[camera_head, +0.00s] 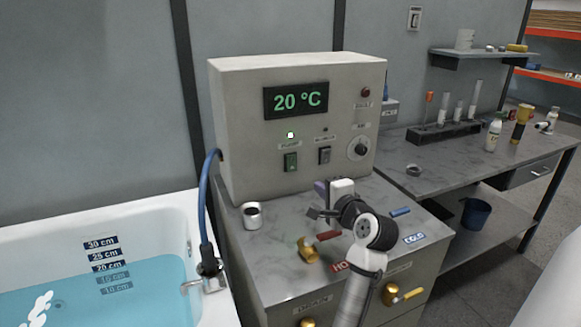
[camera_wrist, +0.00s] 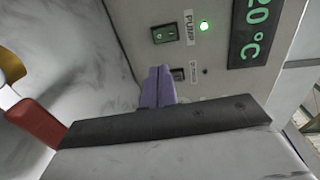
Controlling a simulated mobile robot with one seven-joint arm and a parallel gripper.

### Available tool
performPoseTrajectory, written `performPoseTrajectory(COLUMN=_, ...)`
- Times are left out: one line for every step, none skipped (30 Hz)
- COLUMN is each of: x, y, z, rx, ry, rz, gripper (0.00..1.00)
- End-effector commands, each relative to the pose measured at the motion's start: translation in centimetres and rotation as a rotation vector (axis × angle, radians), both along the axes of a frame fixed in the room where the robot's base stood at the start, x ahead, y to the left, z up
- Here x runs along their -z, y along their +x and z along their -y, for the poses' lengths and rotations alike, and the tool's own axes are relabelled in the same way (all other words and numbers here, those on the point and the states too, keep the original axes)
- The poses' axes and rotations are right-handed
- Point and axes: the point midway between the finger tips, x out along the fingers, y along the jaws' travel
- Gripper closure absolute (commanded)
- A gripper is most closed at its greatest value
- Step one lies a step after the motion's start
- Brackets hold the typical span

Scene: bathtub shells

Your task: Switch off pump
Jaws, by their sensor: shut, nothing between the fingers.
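The pump switch (camera_head: 290,162) is a green rocker on the front of the beige control box (camera_head: 240,110). It also shows in the wrist view (camera_wrist: 164,34), beside the PUMP label (camera_wrist: 189,27). A green lamp (camera_head: 290,135) above the switch is lit; it also shows in the wrist view (camera_wrist: 204,26). My gripper (camera_head: 321,188) is in front of the box, below and to the right of the pump switch and apart from it. Its purple fingers (camera_wrist: 158,86) are shut and empty. A second, dark rocker switch (camera_head: 324,155) sits to the right and is unlit.
A display (camera_head: 296,101) reads 20 °C. A black knob (camera_head: 361,149) and a red button (camera_head: 365,92) are on the box's right. The bathtub (camera_head: 190,235) is left.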

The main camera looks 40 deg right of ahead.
Motion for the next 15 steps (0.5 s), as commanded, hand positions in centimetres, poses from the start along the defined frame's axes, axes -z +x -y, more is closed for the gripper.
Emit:
performPoseTrajectory(x=0.0, y=0.0, z=0.0, rx=0.0, ry=-0.001, rz=0.001, gripper=1.0)
performPoseTrajectory(x=0.0, y=0.0, z=0.0, rx=0.0, ry=-0.001, rz=0.001, gripper=1.0)
performPoseTrajectory(x=0.0, y=0.0, z=0.0, rx=0.0, ry=-0.002, rz=0.001, gripper=1.0)
performPoseTrajectory(x=0.0, y=0.1, z=0.0, rx=0.0, ry=-0.002, rz=0.001, gripper=1.0)
performPoseTrajectory(x=0.0, y=0.1, z=0.0, rx=0.0, ry=-0.002, rz=0.001, gripper=1.0)
performPoseTrajectory(x=0.0, y=0.1, z=0.0, rx=0.0, ry=-0.003, rz=0.0, gripper=1.0)
performPoseTrajectory(x=0.0, y=0.2, z=0.0, rx=0.0, ry=-0.003, rz=0.0, gripper=1.0)
performPoseTrajectory(x=0.0, y=0.4, z=0.0, rx=0.0, ry=-0.003, rz=0.0, gripper=1.0)
performPoseTrajectory(x=0.0, y=0.7, z=0.1, rx=-0.001, ry=-0.003, rz=0.0, gripper=1.0)
performPoseTrajectory(x=0.0, y=1.0, z=0.1, rx=-0.001, ry=-0.003, rz=0.0, gripper=1.0)
performPoseTrajectory(x=0.0, y=1.3, z=0.2, rx=-0.002, ry=-0.003, rz=-0.001, gripper=1.0)
performPoseTrajectory(x=0.1, y=1.9, z=0.4, rx=-0.002, ry=-0.003, rz=-0.001, gripper=1.0)
performPoseTrajectory(x=0.1, y=2.4, z=0.4, rx=-0.002, ry=-0.002, rz=-0.002, gripper=1.0)
performPoseTrajectory(x=0.2, y=3.0, z=0.6, rx=-0.002, ry=-0.002, rz=-0.002, gripper=1.0)
performPoseTrajectory(x=0.2, y=3.8, z=0.8, rx=-0.002, ry=-0.001, rz=-0.002, gripper=1.0)
